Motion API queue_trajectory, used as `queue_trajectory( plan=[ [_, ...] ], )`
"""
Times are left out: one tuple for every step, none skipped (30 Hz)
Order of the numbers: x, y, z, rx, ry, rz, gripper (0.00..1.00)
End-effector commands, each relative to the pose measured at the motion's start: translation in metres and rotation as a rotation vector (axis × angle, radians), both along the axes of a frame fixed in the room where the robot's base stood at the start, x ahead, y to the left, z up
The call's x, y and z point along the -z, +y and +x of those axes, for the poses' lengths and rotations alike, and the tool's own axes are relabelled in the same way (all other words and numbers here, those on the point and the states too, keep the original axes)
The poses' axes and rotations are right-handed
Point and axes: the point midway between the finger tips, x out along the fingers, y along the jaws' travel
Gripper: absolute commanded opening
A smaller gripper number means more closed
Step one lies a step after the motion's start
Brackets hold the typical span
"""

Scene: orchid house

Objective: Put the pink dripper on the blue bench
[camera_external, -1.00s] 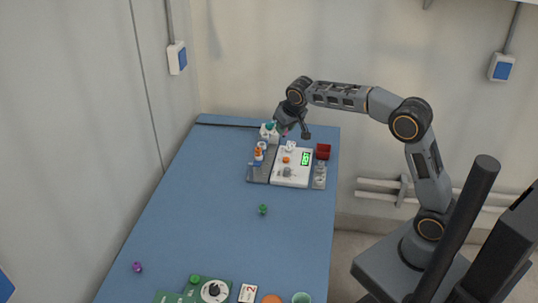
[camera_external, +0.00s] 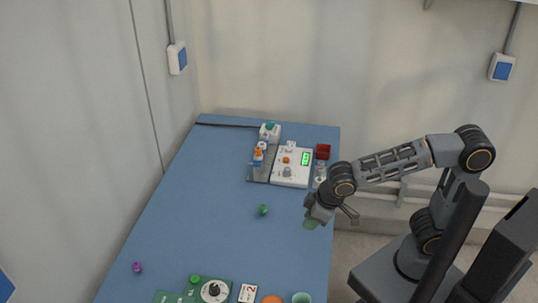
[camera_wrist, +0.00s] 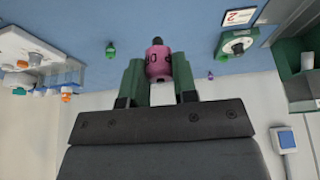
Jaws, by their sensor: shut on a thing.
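The pink dripper (camera_wrist: 158,62), with a dark tip and dark markings, is between the two green fingers of my gripper (camera_wrist: 158,75) in the wrist view. The gripper is shut on it. In the camera outside, my gripper (camera_external: 313,222) is low over the right side of the blue bench (camera_external: 200,215), near its right edge. The dripper is hidden there, and I cannot tell whether it touches the bench. The blue bench top also shows in the wrist view (camera_wrist: 185,18).
A green dripper (camera_external: 263,209) stands left of my gripper, and a purple one (camera_external: 137,267) is at the bench's left edge. A white device with a green display (camera_external: 291,167) and a red box (camera_external: 323,151) are farther back. The bench's middle is mostly clear.

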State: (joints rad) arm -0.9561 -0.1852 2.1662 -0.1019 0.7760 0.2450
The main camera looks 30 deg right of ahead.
Motion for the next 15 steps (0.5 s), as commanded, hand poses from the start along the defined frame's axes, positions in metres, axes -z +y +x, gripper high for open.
queue_trajectory(
  plan=[
    [0.005, 0.0, 0.001, -0.003, 0.002, -0.002, 0.01],
    [0.007, 0.002, 0.002, -0.005, 0.002, -0.002, 0.01],
    [0.01, 0.006, 0.007, -0.009, 0.002, -0.003, 0.01],
    [0.012, 0.01, 0.01, -0.012, 0.003, -0.003, 0.01],
    [0.015, 0.015, 0.015, -0.014, 0.003, -0.004, 0.01],
    [0.018, 0.021, 0.021, -0.015, 0.004, -0.005, 0.01],
    [0.022, 0.027, 0.026, -0.015, 0.004, -0.005, 0.01],
    [0.026, 0.032, 0.031, -0.015, 0.005, -0.005, 0.01],
    [0.03, 0.04, 0.039, -0.015, 0.004, -0.005, 0.01],
    [0.033, 0.045, 0.044, -0.015, 0.005, -0.005, 0.01],
    [0.037, 0.051, 0.049, -0.015, 0.005, -0.005, 0.01],
    [0.041, 0.058, 0.056, -0.015, 0.004, -0.004, 0.01],
    [0.044, 0.063, 0.062, -0.015, 0.004, -0.004, 0.01],
    [0.049, 0.068, 0.066, -0.015, 0.005, -0.005, 0.01],
    [0.058, 0.072, 0.07, -0.015, 0.005, -0.005, 0.01]
  ],
)
